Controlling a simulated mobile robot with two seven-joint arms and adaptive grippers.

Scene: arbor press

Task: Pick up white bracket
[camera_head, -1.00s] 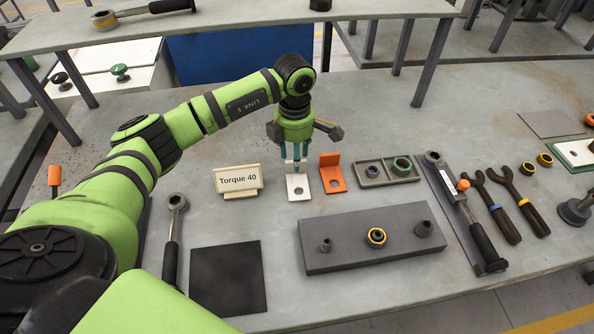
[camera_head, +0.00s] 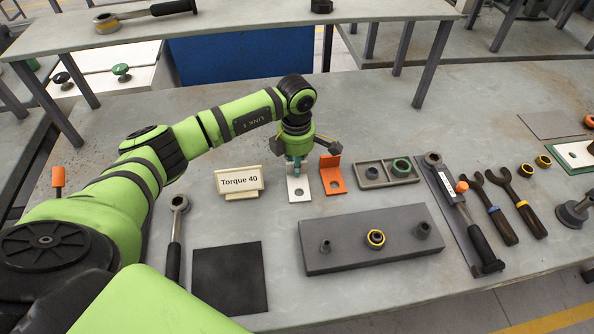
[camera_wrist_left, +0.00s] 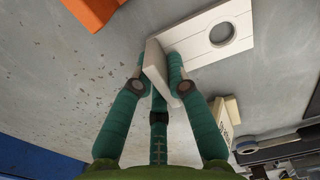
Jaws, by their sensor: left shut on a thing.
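The white bracket (camera_head: 298,188) is on the table between the "Torque 40" sign and the orange bracket. Its flat base with a round hole points toward the front of the table. My left gripper (camera_head: 296,162) is above its upright plate, pointing down. In the left wrist view the teal fingers (camera_wrist_left: 160,85) are shut on the upright plate of the white bracket (camera_wrist_left: 210,40), with fingers on both sides of it. The base looks to be at the table surface; I cannot tell if there is a gap. My right gripper is not in view.
The orange bracket (camera_head: 331,174) stands close at the right. The "Torque 40" sign (camera_head: 240,182) stands close at the left. A divided tray (camera_head: 373,183) with rings is farther right. A grey block with pegs (camera_head: 340,254) and a black mat (camera_head: 229,277) lie in front.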

